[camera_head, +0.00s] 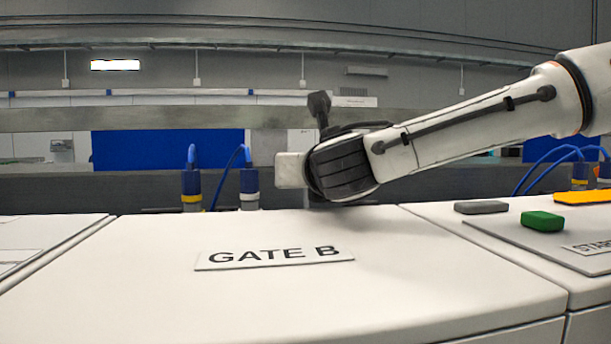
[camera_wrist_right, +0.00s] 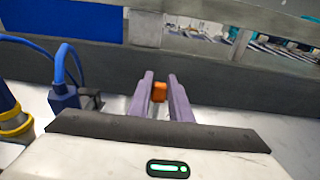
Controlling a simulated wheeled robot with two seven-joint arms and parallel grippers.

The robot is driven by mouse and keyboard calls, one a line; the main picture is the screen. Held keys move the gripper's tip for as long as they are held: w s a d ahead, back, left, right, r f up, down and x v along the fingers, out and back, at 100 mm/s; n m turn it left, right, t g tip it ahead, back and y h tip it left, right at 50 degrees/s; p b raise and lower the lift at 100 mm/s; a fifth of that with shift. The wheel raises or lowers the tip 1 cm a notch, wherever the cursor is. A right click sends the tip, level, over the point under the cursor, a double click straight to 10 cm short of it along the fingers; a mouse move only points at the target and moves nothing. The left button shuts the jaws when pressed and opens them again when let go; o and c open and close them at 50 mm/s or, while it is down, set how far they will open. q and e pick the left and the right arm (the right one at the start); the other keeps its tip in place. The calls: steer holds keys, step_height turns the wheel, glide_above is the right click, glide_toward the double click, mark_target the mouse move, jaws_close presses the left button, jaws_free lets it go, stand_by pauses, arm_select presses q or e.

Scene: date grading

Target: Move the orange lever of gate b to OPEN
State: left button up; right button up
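The orange lever (camera_wrist_right: 159,91) shows in the right wrist view as a small orange piece between the two purple fingers of my right gripper (camera_wrist_right: 160,78). The fingers stand apart and the orange piece fills the gap between them. I cannot tell whether they press on it. In the head view the lever is hidden behind my right wrist, beyond the GATE B label (camera_head: 275,257) on the white top. No OPEN marking shows in either view. My left gripper is not in view.
Blue-capped connectors (camera_head: 250,189) with cables stand left of my right wrist. At the right are a grey block (camera_head: 481,207), a green button (camera_head: 542,221), a yellow piece (camera_head: 585,197) and a START label. The white cabinet top (camera_head: 400,285) is clear in front.

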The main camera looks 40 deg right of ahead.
steer(key=o, duration=0.4)
steer(key=shift+c, duration=0.2)
steer(key=shift+s, duration=0.1)
steer(key=v, duration=1)
steer(key=shift+r, duration=0.1)
